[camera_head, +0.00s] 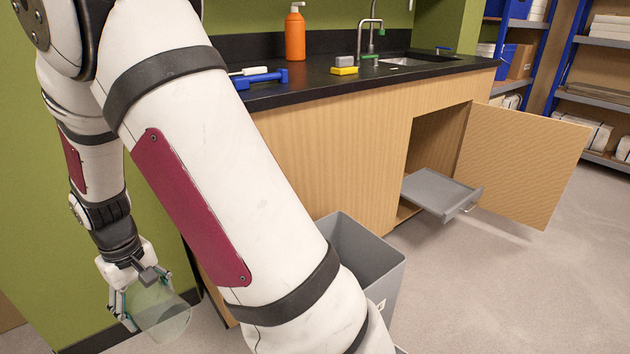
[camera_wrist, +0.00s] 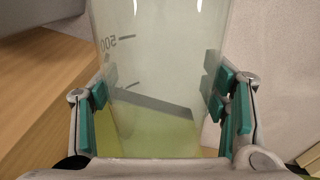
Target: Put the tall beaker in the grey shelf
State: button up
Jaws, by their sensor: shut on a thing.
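The tall beaker (camera_head: 163,314) is clear glass and hangs tilted at the lower left of the head view. My gripper (camera_head: 124,303) is shut on it. In the wrist view the beaker (camera_wrist: 160,60) fills the middle, with a "500" mark on its wall, and the green pads of my gripper (camera_wrist: 160,105) press its two sides. The grey shelf (camera_head: 432,190) is a shallow tray pulled partly out of the open wooden cabinet at the right. Its visible surface is empty. My arm hides part of the cabinet front.
A grey bin (camera_head: 375,262) stands on the floor before the cabinet. The cabinet door (camera_head: 525,165) is swung open to the right. The black counter (camera_head: 310,88) holds an orange bottle (camera_head: 295,35), a yellow sponge (camera_head: 344,71) and a blue tool (camera_head: 262,79). Floor at the right is clear.

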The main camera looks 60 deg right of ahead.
aim_at(433, 191)
jog(key=k+z, duration=0.2)
jog(key=z, duration=0.2)
jog(key=k+l+z, duration=0.1)
jog(key=z, duration=0.35)
jog(key=i+l+z, duration=0.1)
jog(key=l, duration=0.3)
jog(key=i+l+z, duration=0.1)
jog(key=l, duration=0.3)
jog(key=i+l+z, duration=0.1)
jog(key=l, duration=0.3)
jog(key=i+l+z, duration=0.1)
jog(key=l, duration=0.25)
jog(key=i+l, duration=0.2)
jog(key=l, duration=0.2)
jog(key=i+l, duration=0.15)
jog(key=l, duration=0.25)
jog(key=i+l, duration=0.2)
jog(key=l, duration=0.2)
jog(key=i+l, duration=0.15)
jog(key=l, duration=0.25)
jog(key=i+l, duration=0.2)
jog(key=l, duration=0.2)
